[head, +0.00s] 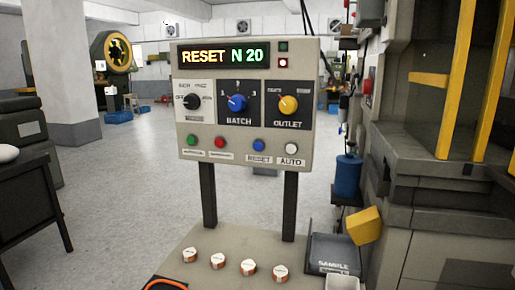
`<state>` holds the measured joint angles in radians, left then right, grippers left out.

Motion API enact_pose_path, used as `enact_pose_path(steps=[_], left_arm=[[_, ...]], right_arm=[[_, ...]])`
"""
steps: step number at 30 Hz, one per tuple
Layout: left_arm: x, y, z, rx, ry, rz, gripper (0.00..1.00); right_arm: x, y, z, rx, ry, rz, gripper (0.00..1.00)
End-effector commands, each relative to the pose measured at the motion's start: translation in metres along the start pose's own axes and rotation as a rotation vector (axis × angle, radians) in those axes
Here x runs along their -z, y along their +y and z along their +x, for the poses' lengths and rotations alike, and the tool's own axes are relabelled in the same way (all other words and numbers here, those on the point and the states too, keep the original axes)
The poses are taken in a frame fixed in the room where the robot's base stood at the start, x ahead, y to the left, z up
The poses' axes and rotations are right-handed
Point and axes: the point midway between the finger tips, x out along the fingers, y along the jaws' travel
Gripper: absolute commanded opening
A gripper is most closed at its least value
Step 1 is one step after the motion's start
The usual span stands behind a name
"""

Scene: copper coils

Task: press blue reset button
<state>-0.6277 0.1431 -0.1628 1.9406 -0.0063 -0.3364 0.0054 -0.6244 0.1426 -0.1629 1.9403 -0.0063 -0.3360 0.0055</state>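The blue reset button (259,145) is on the lower row of the beige control panel (210,165), above a label reading RESET. A green button (192,140) and a red button (220,143) are to its left. A white button (291,149) above the label AUTO is to its right. The panel's display (224,55) reads RESET N 20. A red lamp (283,63) beside the display looks lit. Neither of my grippers is in view.
The panel stands on two dark posts (208,195) above a beige table (190,250). Several small copper coils (218,261) sit in a row there. A dark SAMPLE tray (334,252) and a yellow block (364,226) are at right, near a large machine (430,170).

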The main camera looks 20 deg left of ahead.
Motion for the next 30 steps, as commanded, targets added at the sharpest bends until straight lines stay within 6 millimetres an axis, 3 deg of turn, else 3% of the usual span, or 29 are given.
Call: enact_pose_path(steps=[12,30], left_arm=[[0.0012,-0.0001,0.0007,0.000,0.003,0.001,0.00],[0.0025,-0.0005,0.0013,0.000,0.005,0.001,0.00]], right_arm=[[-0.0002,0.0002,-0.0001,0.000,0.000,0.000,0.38],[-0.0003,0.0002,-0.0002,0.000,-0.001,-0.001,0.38]])
